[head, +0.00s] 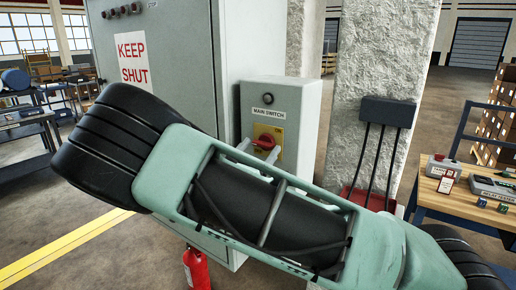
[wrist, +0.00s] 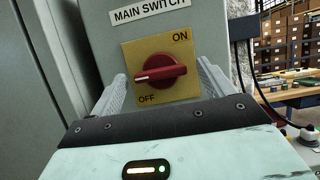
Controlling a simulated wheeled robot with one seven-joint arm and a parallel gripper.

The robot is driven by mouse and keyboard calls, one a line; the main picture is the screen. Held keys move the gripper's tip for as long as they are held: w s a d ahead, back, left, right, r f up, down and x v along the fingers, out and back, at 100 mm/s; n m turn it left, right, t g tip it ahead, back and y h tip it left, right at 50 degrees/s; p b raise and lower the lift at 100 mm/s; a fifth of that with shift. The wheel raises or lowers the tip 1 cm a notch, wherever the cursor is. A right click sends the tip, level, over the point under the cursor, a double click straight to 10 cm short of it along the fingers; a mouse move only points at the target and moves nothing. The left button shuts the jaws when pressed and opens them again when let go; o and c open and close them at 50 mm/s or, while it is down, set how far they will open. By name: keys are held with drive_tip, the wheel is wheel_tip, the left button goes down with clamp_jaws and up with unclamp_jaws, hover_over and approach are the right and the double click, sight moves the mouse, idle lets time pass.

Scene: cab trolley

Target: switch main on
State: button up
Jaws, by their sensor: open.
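The main switch is a red rotary knob (wrist: 163,72) on a yellow plate (wrist: 132,52), on the front of a grey box (head: 305,105) labelled MAIN SWITCH. In the head view the knob (head: 265,142) is partly hidden by my gripper. In the wrist view its handle lies nearly level, with the white-marked end pointing left, nearer the OFF mark at lower left than the ON mark at upper right. My gripper (wrist: 162,82) is open, with one pale finger on each side of the knob. I cannot tell whether either finger touches it.
A tall grey cabinet (head: 180,60) with a KEEP SHUT sign (head: 133,58) stands left of the box. A concrete pillar (head: 380,50) with a dark cable box (head: 388,111) is at right. A red extinguisher (head: 197,268) stands below. A workbench (head: 460,205) is far right.

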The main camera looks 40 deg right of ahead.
drive_tip(key=c, duration=1)
drive_tip(key=shift+m+g, duration=0.3)
drive_tip(key=shift+m, duration=0.1)
drive_tip(key=shift+w+a+r+m+g+y+b, duration=0.15)
drive_tip(key=shift+m+g+y+b, duration=0.75)
drive_tip(key=shift+m, duration=2.7)
drive_tip(key=shift+w+d+r+m+g+y+b, duration=0.15)
drive_tip(key=shift+m+g+b, duration=1.4)
drive_tip(key=shift+m, duration=2.05)
drive_tip(key=shift+w+a+m+g+y+b, duration=0.15)
drive_tip(key=shift+m+g+y+b, duration=0.5)
drive_tip(key=shift+m+g, duration=2)
drive_tip(key=shift+s+m+t, duration=0.1)
drive_tip(key=shift+m+t, duration=0.9)
drive_tip(key=shift+m, duration=0.15)
